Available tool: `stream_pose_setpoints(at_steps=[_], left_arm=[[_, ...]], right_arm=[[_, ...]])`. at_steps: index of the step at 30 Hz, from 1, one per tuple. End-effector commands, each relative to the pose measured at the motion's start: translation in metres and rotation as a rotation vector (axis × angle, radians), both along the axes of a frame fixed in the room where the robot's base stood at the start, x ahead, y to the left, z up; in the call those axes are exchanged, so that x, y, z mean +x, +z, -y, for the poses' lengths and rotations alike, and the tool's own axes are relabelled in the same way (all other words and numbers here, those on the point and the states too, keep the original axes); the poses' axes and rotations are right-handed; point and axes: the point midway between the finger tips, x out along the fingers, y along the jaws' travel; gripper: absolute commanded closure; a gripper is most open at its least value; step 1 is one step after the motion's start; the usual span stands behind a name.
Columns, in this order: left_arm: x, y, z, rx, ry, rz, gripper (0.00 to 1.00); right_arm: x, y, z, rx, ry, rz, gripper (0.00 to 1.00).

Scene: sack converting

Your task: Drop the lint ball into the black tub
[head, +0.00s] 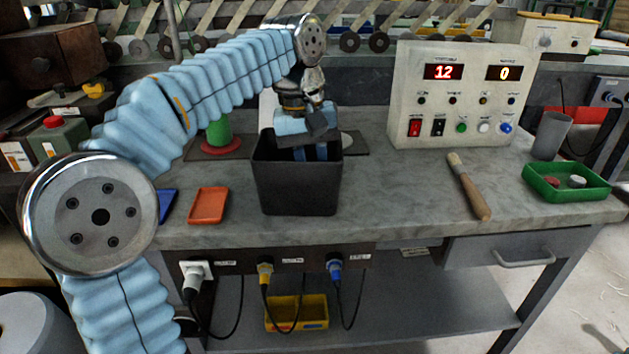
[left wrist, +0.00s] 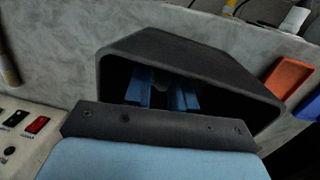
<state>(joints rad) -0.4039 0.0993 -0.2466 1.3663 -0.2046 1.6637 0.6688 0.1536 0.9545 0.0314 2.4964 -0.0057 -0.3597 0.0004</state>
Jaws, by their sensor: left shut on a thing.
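The black tub (head: 297,190) stands on the grey bench near its front edge, with its opening facing up. My left gripper (head: 312,153) is over the tub, with its blue fingers reaching down inside the rim. In the left wrist view, the tub (left wrist: 185,50) surrounds the fingers of my left gripper (left wrist: 161,97). The fingers are shut on a small, dim greyish thing, the lint ball (left wrist: 161,84), mostly hidden in shadow between them. The tub's floor is too dark to make out. My right gripper is in neither view.
An orange tray (head: 208,205) and a blue tray (head: 168,205) lie left of the tub. A control box (head: 450,95) stands behind right. A wooden-handled brush (head: 470,188) and a green tray (head: 566,194) lie right. Bare bench (head: 400,190) separates tub and brush.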

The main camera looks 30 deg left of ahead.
Motion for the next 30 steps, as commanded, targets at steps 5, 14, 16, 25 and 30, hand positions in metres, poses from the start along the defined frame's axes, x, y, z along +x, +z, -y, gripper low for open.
stream_pose_setpoints(at_steps=[5, 14, 16, 25, 30], left_arm=[[-0.001, -0.027, 0.000, 0.000, -0.001, -0.001, 1.00], [0.000, -0.029, 0.000, 0.000, -0.001, 0.000, 1.00], [0.000, -0.031, 0.000, 0.000, 0.000, 0.000, 1.00], [0.000, -0.040, 0.000, 0.000, -0.001, 0.000, 1.00], [0.000, -0.040, 0.000, 0.000, -0.001, 0.000, 0.67]], right_arm=[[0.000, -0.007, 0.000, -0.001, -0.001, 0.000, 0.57], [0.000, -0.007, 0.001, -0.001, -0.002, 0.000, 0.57], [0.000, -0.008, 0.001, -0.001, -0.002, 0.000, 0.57], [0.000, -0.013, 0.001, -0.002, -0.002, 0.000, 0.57], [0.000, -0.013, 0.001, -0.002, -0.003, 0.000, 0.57]])
